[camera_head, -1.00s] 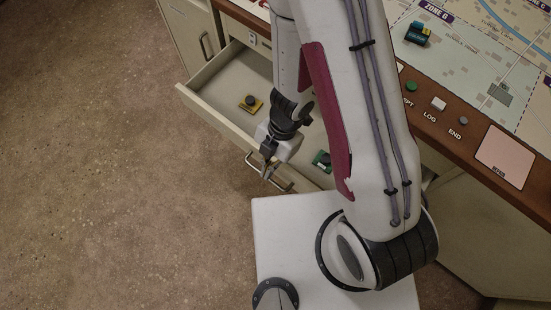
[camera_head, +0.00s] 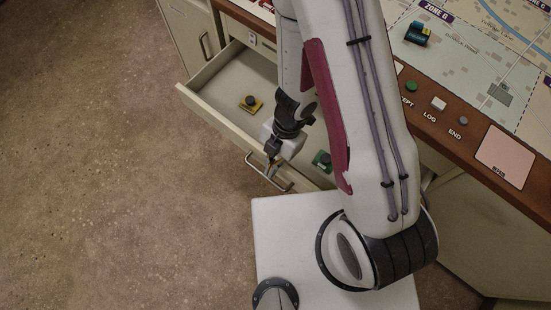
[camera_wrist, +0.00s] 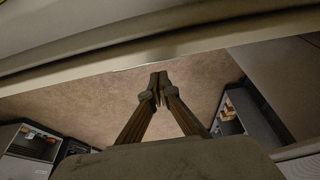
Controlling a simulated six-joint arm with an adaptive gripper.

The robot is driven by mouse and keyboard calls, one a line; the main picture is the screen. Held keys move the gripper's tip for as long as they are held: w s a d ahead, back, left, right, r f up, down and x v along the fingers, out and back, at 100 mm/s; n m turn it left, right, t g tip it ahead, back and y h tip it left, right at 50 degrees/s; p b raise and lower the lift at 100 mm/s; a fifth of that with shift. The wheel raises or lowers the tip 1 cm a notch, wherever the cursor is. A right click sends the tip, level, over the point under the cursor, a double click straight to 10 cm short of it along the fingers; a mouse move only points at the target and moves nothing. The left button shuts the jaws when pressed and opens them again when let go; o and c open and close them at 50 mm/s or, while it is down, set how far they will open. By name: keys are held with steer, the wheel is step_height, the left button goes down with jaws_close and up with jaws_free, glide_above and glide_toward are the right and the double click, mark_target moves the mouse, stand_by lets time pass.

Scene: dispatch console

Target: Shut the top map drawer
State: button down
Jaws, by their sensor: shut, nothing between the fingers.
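The top map drawer (camera_head: 213,118) stands pulled out from the console, with its pale front toward the open floor. Its metal bar handle (camera_head: 284,187) is on the outside of that front. My gripper (camera_head: 270,161) is at the drawer front, just above the handle in the head view; whether it touches the front or handle I cannot tell. In the wrist view my gripper's fingertips (camera_wrist: 158,84) are together and empty, with floor behind them. My arm hides the right part of the drawer.
A blue piece (camera_head: 417,33) stands on the map top, with console buttons (camera_head: 438,103) along the edge. Open floor (camera_head: 100,180) lies to the left.

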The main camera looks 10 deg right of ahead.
steer(key=shift+w+d, duration=0.6)
steer(key=shift+w, duration=0.05)
steer(key=shift+w+d, duration=0.1)
steer(key=shift+w, duration=0.05)
steer(key=shift+w+d, duration=0.7)
steer(key=shift+w, duration=0.1)
steer(key=w+d, duration=0.4)
steer(key=d, duration=0.1)
steer(key=shift+w, duration=0.3)
steer(key=shift+s+a, duration=0.15)
steer(key=shift+a, duration=0.05)
step_height(320, 180, up, 10)
steer(key=shift+f, duration=0.25)
stand_by(1.5)
